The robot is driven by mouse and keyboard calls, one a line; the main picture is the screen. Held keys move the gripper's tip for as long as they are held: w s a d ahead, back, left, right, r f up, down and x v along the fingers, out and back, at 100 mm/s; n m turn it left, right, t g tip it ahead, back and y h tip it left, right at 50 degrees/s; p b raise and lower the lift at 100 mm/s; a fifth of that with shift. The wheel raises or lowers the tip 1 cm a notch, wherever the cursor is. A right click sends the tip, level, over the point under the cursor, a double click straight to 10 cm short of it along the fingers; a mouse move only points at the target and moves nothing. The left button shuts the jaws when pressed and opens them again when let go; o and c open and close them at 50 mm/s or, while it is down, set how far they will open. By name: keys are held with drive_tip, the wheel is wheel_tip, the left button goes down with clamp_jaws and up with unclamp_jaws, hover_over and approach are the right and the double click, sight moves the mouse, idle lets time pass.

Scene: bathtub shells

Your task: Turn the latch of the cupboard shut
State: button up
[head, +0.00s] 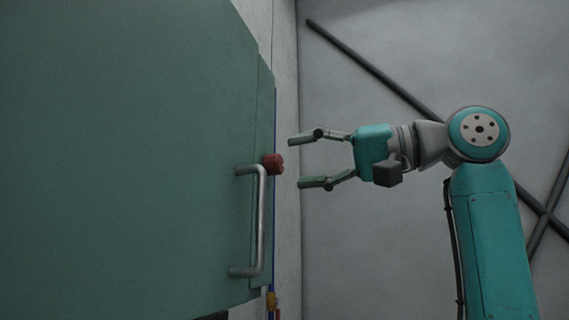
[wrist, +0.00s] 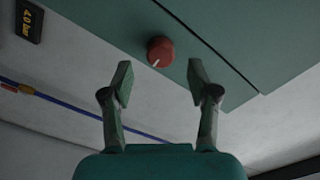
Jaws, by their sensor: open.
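The cupboard (head: 120,150) is a large green box with a flat door, filling the left of the head view. A red round latch knob (head: 273,164) sits at its right edge, just above the top of a metal bar handle (head: 261,220). In the wrist view the red knob (wrist: 160,51) shows a white mark pointing down and to the left. My gripper (head: 302,162) is open and empty, to the right of the knob and apart from it. In the wrist view its two fingertips (wrist: 158,77) stand either side of the line to the knob.
A dark plate with yellow lettering (wrist: 29,21) is on the wall in the wrist view. Dark diagonal bars (head: 370,68) cross the grey back wall. The space between gripper and knob is clear.

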sight(281, 164)
drive_tip(key=shift+x, duration=2)
clamp_jaws()
